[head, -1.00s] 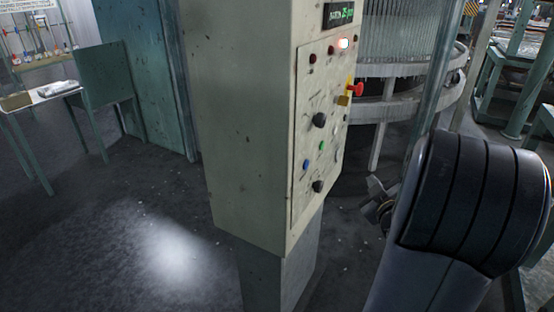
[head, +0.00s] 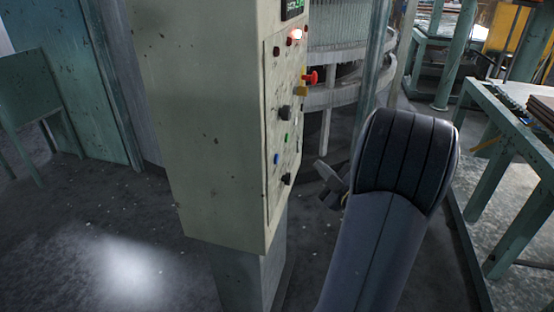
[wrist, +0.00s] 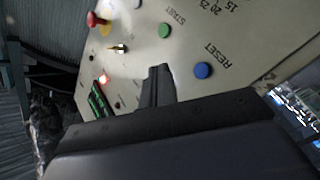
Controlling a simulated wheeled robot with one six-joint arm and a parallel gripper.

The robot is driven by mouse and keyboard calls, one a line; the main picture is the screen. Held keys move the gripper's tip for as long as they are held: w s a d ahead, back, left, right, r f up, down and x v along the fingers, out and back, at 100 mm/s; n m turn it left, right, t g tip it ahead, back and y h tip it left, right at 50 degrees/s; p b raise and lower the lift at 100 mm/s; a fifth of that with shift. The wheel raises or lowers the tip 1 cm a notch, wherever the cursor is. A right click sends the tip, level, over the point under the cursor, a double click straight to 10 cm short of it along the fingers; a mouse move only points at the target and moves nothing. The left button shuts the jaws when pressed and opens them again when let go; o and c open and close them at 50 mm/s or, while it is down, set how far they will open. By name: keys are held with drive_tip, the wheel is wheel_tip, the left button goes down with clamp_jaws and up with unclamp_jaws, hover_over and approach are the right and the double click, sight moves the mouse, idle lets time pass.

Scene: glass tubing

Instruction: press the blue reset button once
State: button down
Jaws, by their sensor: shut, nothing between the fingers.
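The blue reset button (wrist: 202,70) is a round cap beside the printed word RESET on the pale panel in the wrist view. In the head view it is a small blue spot (head: 277,159) low on the cabinet's right-hand face. My gripper (wrist: 160,72) shows in the wrist view with its fingers together and empty, in front of the panel and left of the blue button. Whether the fingertips touch the panel cannot be told. In the head view my gripper (head: 322,172) is small and partly hidden by my arm, to the right of the panel.
The panel also carries a green START button (wrist: 165,31), a red knob on yellow (wrist: 95,19), black knobs (head: 285,113) and a lit red lamp (head: 295,34). The cabinet (head: 205,120) stands on a post. A green-legged table (head: 492,175) is at the right.

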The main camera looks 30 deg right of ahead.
sight(277, 159)
drive_tip(key=w+a, duration=0.5)
drive_tip(key=w, duration=0.1)
drive_tip(key=shift+w+a+b, duration=0.15)
drive_tip(key=shift+a+b, duration=0.1)
drive_tip(key=shift+b, duration=0.05)
idle(1.9)
drive_tip(key=shift+w+a+b, duration=0.3)
drive_tip(key=shift+w+b, duration=0.05)
drive_tip(key=shift+b, duration=0.1)
drive_tip(key=shift+w+a+b, duration=0.25)
drive_tip(key=shift+w+b, duration=0.05)
idle(0.5)
idle(0.4)
drive_tip(key=shift+s+d, duration=0.55)
drive_tip(key=shift+s, duration=0.1)
